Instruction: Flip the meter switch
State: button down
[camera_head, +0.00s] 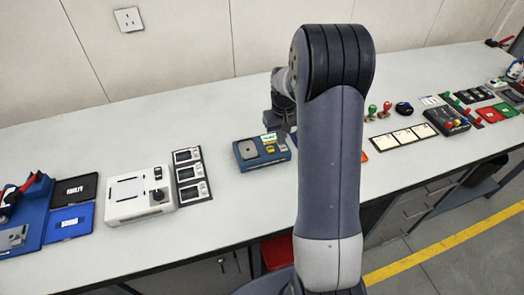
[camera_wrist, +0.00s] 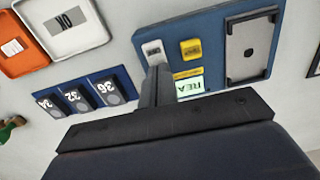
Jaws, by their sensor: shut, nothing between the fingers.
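A blue device (camera_head: 240,161) sits on the bench left of my arm; I take it to be the meter. In the wrist view the blue device (camera_wrist: 211,20) carries a small green display (camera_wrist: 190,86) with partly hidden lettering, a yellow part (camera_wrist: 190,49), a small light-grey part (camera_wrist: 154,52) that may be the switch, and a grey plate (camera_wrist: 250,48). My gripper (camera_wrist: 158,70) is shut and empty, its tips in front of the device's edge near the light-grey part. I cannot tell whether they touch. In the head view my gripper (camera_head: 283,118) is partly hidden behind my arm.
Left of the device stand a row of dark-framed cards (camera_head: 192,175) and a white box with a black knob (camera_head: 125,206). In the wrist view a blue strip with numbered pieces (camera_wrist: 88,82) and an orange tray (camera_wrist: 20,62) lie nearby. The wall stands behind the bench.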

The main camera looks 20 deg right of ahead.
notch_tip(320, 180, up, 7)
jog(key=p, duration=0.5)
dwell(0.3)
jog(key=shift+s+f, duration=0.1)
jog(key=shift+s, duration=0.05)
dwell(0.4)
